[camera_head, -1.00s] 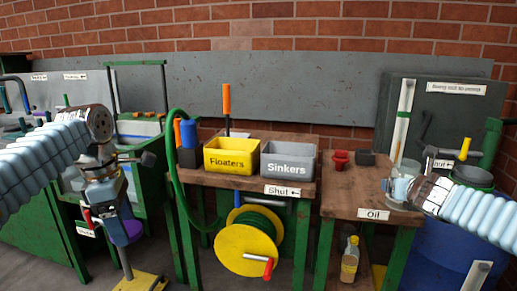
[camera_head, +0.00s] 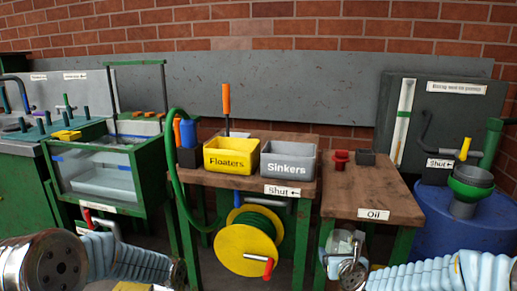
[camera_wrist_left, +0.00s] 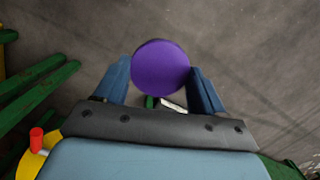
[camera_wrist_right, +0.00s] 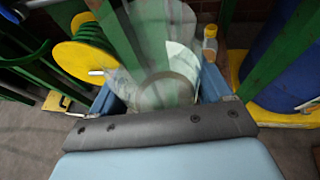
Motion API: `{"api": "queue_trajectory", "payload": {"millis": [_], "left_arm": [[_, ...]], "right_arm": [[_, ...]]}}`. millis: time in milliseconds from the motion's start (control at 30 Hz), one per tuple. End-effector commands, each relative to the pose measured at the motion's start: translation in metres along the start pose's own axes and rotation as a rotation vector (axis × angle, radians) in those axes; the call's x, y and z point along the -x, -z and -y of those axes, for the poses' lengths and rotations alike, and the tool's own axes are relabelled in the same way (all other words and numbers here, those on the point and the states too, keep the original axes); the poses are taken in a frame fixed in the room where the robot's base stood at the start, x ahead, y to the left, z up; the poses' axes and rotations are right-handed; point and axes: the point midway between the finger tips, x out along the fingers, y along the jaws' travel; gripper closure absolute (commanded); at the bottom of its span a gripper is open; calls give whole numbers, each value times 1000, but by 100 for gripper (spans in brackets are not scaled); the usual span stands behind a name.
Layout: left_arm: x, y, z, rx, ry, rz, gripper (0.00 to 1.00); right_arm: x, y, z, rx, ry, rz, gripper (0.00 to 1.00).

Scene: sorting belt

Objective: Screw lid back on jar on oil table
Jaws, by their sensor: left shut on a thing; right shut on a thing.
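The purple round lid (camera_wrist_left: 160,66) shows in the left wrist view. My left gripper (camera_wrist_left: 158,68) is shut on it, with a blue finger on each side. In the head view only my left arm shows at the lower left; its fingers and the lid are hidden. The clear glass jar (camera_head: 342,242) is in front of the oil table (camera_head: 365,190), below the tabletop. My right gripper (camera_wrist_right: 160,86) is shut on the jar, which also shows in the right wrist view (camera_wrist_right: 180,62). Lid and jar are apart.
The oil table carries a red cup-like piece (camera_head: 341,159) and a dark block (camera_head: 366,157); its front is bare. A yellow hose reel (camera_head: 245,250) stands to its left and a blue barrel (camera_head: 465,228) to its right. A bottle (camera_wrist_right: 210,42) is beyond the jar.

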Motion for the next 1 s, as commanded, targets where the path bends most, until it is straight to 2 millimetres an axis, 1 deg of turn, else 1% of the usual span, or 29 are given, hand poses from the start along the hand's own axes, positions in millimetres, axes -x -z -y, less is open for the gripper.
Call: {"api": "queue_trajectory", "payload": {"millis": [33,100,167,667,767,867,1000], "left_arm": [[-9,-5,-2,-48,6,3,58],[-16,-8,-3,-96,12,0,58],[-20,-10,-3,-118,14,-1,58],[-20,-10,-3,-123,15,-3,58],[-20,-10,-3,-122,15,-3,58],[-20,-10,-3,-122,15,-3,58],[-20,-10,-3,-122,15,-3,58]], "right_arm": [[1,4,-8,7,-18,0,76],[2,7,-15,15,-34,1,76],[3,9,-17,18,-41,1,76],[3,11,-19,21,-48,1,76],[4,18,-25,31,-73,-1,76],[6,33,-37,52,-126,-4,76],[10,62,-64,95,-236,-7,76]]}}
